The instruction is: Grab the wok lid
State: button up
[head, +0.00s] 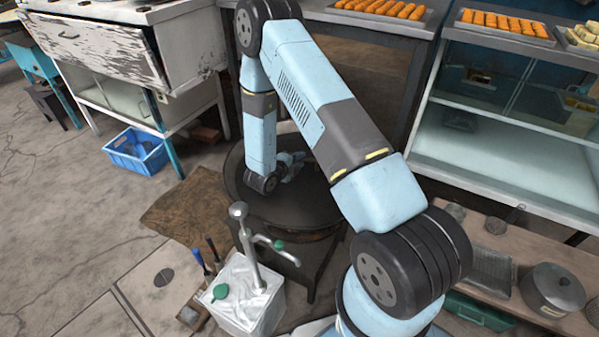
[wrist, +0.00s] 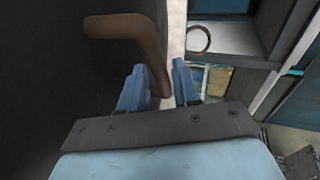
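The wok lid (head: 300,205) appears as a broad, dark round surface on a dark stand in the head view, partly hidden by my arm. In the wrist view its dark surface (wrist: 45,70) fills the left side, and a brown bent handle (wrist: 140,35) stands out from it. My gripper (wrist: 158,68) has its two blue fingers apart. The lower end of the handle lies between them, with a narrow gap showing before the right finger. I cannot tell whether the left finger touches it. In the head view my gripper (head: 291,165) is low over the dark surface, partly hidden.
A white container with a pump handle (head: 245,295) stands in front of the stand. A blue crate (head: 137,152) is on the floor at left. Counters with food trays (head: 380,10) stand behind. A lidded pot (head: 553,290) is at right. Open floor lies at left.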

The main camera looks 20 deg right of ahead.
aim_at(300, 160)
jog(key=x, duration=0.4)
jog(key=shift+f, duration=0.1)
jog(key=shift+a, duration=0.1)
grip_shut()
dwell(1.2)
